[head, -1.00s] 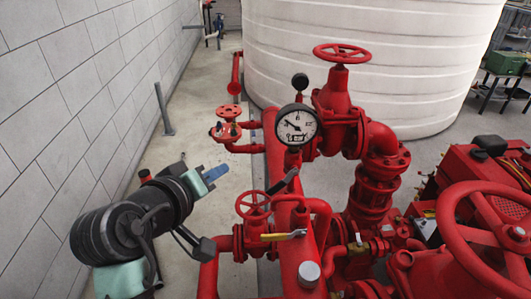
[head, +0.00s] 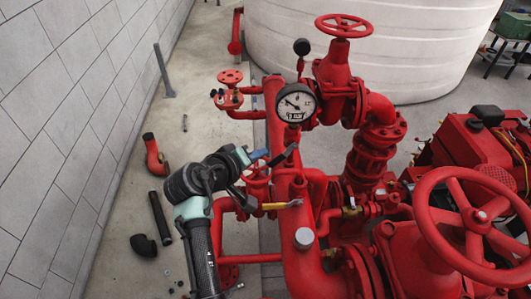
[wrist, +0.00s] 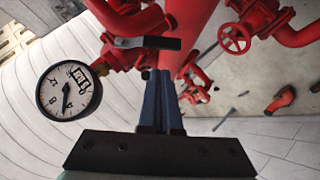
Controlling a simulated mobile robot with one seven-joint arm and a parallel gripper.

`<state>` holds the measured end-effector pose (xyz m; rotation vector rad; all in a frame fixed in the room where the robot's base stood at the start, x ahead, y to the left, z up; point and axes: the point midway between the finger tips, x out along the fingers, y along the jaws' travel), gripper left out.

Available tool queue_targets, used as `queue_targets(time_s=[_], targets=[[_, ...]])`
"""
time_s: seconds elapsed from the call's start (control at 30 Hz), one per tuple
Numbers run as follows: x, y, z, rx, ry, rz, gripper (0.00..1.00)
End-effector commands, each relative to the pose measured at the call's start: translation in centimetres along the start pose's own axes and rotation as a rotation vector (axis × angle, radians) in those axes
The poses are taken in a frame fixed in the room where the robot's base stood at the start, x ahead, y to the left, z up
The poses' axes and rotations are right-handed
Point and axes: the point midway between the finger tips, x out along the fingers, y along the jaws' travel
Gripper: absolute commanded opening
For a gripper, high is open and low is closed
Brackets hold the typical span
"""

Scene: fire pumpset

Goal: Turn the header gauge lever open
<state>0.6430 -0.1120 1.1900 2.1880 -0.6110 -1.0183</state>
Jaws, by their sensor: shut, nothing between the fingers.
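The round white header gauge (head: 295,103) stands on the red header pipe, with a black-handled lever (head: 284,155) slanting below it. In the wrist view the gauge (wrist: 68,92) is at the left and the black lever handle (wrist: 147,43) lies roughly crosswise, just beyond my fingertips. My gripper (head: 264,154) reaches in from the left, its blue fingers close to the lever's lower left side. In the wrist view my gripper (wrist: 158,74) has its blue fingers together and empty. I cannot tell whether the fingertips touch the lever.
A yellow lever (head: 283,205) sits below the black one. A red handwheel (head: 257,173) is partly hidden behind my arm; another handwheel valve (head: 230,77) stands farther back. A large red wheel (head: 480,215) is at the right. Loose pipe pieces (head: 160,218) lie on the floor at left.

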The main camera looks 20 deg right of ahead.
Motion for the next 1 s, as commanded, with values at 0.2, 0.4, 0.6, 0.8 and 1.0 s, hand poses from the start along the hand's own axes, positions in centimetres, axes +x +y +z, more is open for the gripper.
queue_targets(time_s=[0.2,0.4,0.6,0.8,1.0], targets=[[1.5,0.1,1.6,-0.001,-0.001,-0.001,0.0],[1.8,0.0,1.8,0.0,0.001,0.0,0.0],[1.7,0.0,1.8,0.0,0.001,0.0,0.0],[2.0,-0.3,2.0,-0.019,0.002,0.019,0.0],[2.0,-0.3,2.1,-0.044,0.002,0.044,0.0]])
